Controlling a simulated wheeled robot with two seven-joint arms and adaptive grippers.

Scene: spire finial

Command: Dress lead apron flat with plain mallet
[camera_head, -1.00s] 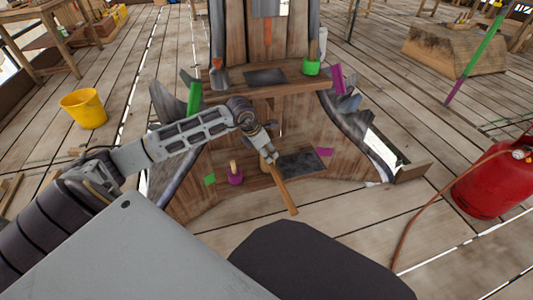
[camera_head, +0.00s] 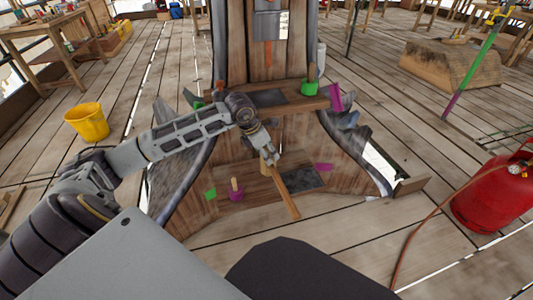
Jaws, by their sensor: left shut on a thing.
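My left gripper (camera_head: 268,153) is shut on a wooden-handled tool, whose handle (camera_head: 286,192) slants down to the right in front of the spire's lower ledge. I cannot make out its head, so I cannot tell whether it is the plain mallet. A dark grey flat sheet (camera_head: 308,179), lead-like, lies on the lower ledge just right of the handle. Another dark grey sheet (camera_head: 270,98) lies on the upper ledge, behind my left wrist. I cannot tell which sheet is the apron. My right gripper is not in view.
A red gas cylinder (camera_head: 490,195) with a hose is at right. A yellow bucket (camera_head: 87,122) is at left.

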